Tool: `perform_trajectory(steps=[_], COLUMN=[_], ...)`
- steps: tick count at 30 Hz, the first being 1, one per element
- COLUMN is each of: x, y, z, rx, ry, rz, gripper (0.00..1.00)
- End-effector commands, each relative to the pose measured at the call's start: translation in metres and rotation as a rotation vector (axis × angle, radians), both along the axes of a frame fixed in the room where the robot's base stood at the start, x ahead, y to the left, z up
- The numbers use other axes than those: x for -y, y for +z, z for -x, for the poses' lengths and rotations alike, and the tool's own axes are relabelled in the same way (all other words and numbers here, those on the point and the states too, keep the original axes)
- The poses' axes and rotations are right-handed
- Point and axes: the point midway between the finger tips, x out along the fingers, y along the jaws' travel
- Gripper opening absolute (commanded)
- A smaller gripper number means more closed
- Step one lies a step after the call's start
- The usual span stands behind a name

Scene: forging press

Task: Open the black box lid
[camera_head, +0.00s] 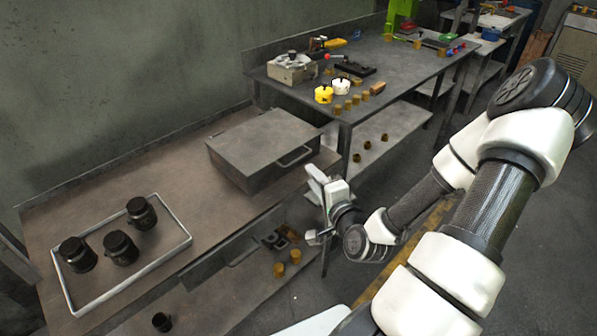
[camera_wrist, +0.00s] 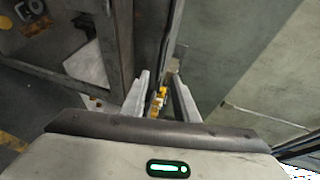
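The black box (camera_head: 262,150), dark grey metal, sits on the low workbench in the head view, with its flat lid (camera_head: 265,135) closed. A bar handle (camera_head: 294,157) is on the side facing right. My gripper (camera_head: 312,205) is just right of and below the box, past the bench's front edge, apart from the handle. In the wrist view my gripper (camera_wrist: 160,84) shows two fingers spread with a gap between them and nothing held. I cannot surely make out the box or handle in the wrist view.
A white-rimmed tray (camera_head: 180,250) with three black cylindrical parts lies on the bench at left. A higher table (camera_head: 400,68) behind holds tools, yellow and white pots and small brass pieces. Bare bench lies between tray and box.

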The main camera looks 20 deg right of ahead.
Motion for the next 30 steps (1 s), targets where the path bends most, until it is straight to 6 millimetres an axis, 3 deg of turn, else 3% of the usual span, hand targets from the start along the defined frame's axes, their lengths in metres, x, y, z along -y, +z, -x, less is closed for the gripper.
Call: perform_trajectory(steps=[1, 11, 21, 30], x=[0.002, 0.002, 0.004, 0.006], y=[-0.009, -0.013, -0.019, -0.022], z=[-0.005, -0.029, -0.093, -0.114], rx=[0.004, 0.004, 0.002, 0.0], ry=[0.0, 0.0, 0.002, 0.001], rz=[0.007, 0.006, 0.001, 0.001], gripper=[0.27, 0.27, 0.27, 0.27])
